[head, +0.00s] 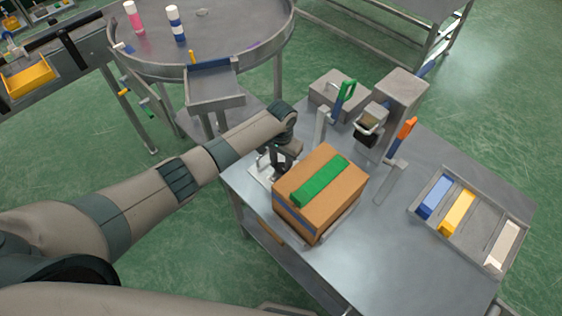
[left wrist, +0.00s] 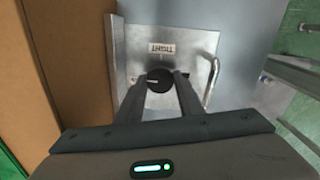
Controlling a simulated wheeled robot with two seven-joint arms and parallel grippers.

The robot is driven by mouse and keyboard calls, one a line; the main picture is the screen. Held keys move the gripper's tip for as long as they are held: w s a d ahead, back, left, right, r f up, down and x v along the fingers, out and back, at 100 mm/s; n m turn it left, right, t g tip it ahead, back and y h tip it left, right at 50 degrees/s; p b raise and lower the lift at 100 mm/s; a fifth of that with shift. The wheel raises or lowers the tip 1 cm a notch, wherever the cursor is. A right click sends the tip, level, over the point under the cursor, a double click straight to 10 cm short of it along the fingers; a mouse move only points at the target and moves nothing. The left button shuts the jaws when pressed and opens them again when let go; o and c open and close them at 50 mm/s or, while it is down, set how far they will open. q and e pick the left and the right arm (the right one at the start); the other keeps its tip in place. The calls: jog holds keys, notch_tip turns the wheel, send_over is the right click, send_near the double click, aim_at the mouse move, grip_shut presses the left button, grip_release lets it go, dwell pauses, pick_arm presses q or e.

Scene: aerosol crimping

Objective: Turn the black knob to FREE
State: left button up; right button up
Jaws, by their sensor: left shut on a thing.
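The black knob (left wrist: 159,79) sits on a light metal plate (left wrist: 135,58) in the left wrist view, with a short white mark on its left side. A white label reading TIGHT (left wrist: 163,48), upside down, is on the plate above the knob. I see no FREE label. My left gripper (left wrist: 160,84) has a finger on each side of the knob and is shut on it. In the head view my left gripper (head: 281,158) reaches down behind the cardboard box, and the knob is hidden there. My right gripper is not in view.
A cardboard box (head: 325,212) with a green strip stands close beside my left gripper. A metal handle (left wrist: 211,84) rises right of the knob. A machine with green (head: 345,92) and orange (head: 408,128) handles stands behind. A sorting tray (head: 483,226) is at right.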

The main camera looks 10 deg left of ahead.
aim_at(281, 167)
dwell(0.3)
pick_arm(q)
jog(key=o, duration=1.1)
jog(key=shift+c, duration=0.2)
jog(key=shift+r, duration=0.1)
notch_tip(281, 167, up, 17)
jog(key=b, duration=0.4)
jog(key=shift+r+b, duration=0.15)
jog(key=shift+b, duration=0.15)
